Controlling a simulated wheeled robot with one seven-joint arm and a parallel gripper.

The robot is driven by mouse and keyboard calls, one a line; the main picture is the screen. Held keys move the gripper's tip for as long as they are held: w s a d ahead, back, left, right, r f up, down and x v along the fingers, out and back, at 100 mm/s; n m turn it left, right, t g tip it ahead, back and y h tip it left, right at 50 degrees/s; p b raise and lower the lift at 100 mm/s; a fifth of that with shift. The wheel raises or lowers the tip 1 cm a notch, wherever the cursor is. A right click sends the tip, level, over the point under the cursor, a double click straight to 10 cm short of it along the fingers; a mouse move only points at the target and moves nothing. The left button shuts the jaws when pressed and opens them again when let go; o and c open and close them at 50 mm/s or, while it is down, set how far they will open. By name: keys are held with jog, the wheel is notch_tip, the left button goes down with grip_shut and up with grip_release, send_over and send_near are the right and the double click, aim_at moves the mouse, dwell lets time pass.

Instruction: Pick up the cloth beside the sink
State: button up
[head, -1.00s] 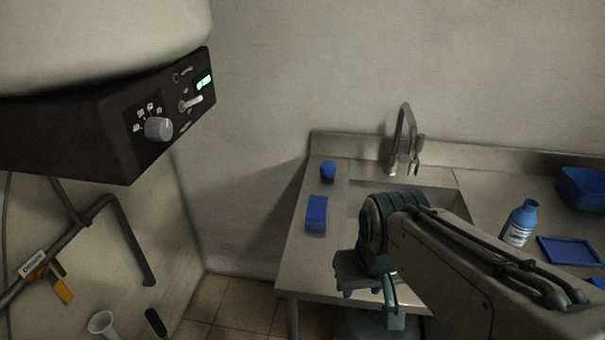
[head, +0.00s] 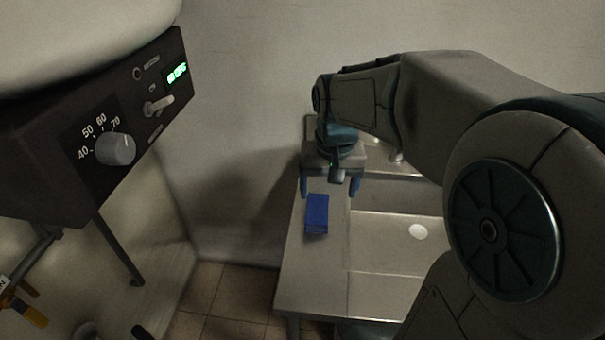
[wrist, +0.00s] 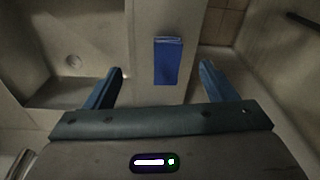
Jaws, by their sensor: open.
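The blue cloth (head: 316,214) lies folded on the metal counter strip to the left of the sink (head: 395,240). In the wrist view the cloth (wrist: 168,61) shows ahead of and between the two fingers, a little right of the middle. My gripper (head: 329,188) is open and empty, pointing down above the counter just behind the cloth in the head view. In the wrist view its blue fingers (wrist: 162,85) stand wide apart, apart from the cloth.
The sink basin (wrist: 75,60) is beside the cloth in the wrist view. A dark control box (head: 95,130) with a knob and green display juts out at the left. The counter's left edge is close to the cloth, with tiled floor (head: 225,300) beyond.

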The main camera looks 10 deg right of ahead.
jog(key=w+f+m+g, duration=0.1)
jog(key=w+f, duration=0.1)
jog(key=w, duration=0.6)
send_over(318, 206)
jog(key=f, duration=0.8)
jog(key=shift+a+f+p, duration=0.2)
jog(key=shift+a+p, duration=0.1)
jog(key=shift+d+f+p, duration=0.15)
jog(key=shift+f+p, duration=0.1)
jog(key=shift+f, duration=1.1)
jog(key=shift+d+f+p, duration=0.1)
jog(key=shift+f+p, duration=0.1)
jog(key=shift+f, duration=1.15)
jog(key=c, duration=1.1)
